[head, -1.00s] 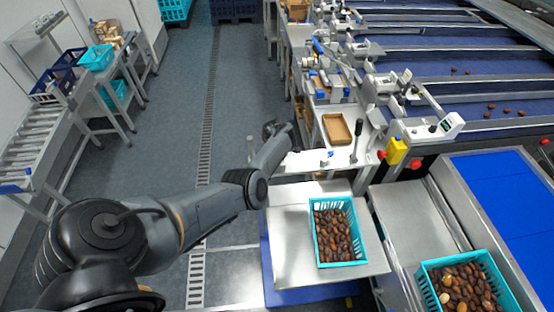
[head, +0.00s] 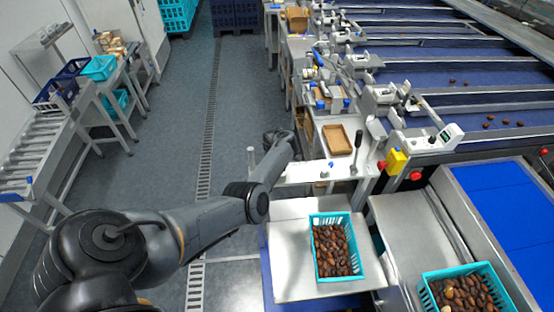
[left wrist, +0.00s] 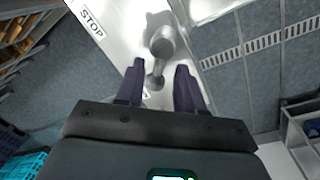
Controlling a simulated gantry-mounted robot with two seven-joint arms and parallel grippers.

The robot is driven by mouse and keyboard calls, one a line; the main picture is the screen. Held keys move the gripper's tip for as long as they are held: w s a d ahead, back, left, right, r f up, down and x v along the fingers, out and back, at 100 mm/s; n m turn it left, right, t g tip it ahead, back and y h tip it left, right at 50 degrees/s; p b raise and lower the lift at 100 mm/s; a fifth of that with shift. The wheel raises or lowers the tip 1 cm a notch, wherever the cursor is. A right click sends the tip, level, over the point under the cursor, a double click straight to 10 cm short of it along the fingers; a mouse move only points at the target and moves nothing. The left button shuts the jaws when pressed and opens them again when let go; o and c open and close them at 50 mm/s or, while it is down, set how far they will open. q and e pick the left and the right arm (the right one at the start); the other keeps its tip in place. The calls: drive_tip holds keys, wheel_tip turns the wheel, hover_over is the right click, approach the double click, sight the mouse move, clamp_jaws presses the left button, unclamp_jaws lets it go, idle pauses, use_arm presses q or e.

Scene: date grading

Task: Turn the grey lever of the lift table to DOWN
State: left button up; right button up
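The grey lever (left wrist: 161,48) shows in the left wrist view as a shiny metal arm with a round knob, on a pale plate (left wrist: 118,28) marked STOP. Any DOWN label is hidden or unreadable. My left gripper (left wrist: 160,67) is open. Its two dark fingers stand either side of the lever's lower part, with gaps visible. In the head view my left arm reaches to the lift table (head: 290,275), and its dark wrist is beside the workbench's left edge; fingertips and lever cannot be made out there. My right gripper is not in view.
A turquoise crate of dates (head: 314,262) stands on the lift table. A second date crate (head: 426,292) is at lower right. The workbench (head: 300,172) bears a black-handled lever (head: 358,141) and a brown tray (head: 338,140). The floor to the left is open.

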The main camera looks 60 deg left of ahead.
use_arm(q)
wheel_tip(320, 180, up, 9)
drive_tip(key=p, duration=0.2)
drive_tip(key=shift+s+d+f, duration=0.15)
drive_tip(key=shift+s+d, duration=0.15)
drive_tip(key=shift+s, duration=0.05)
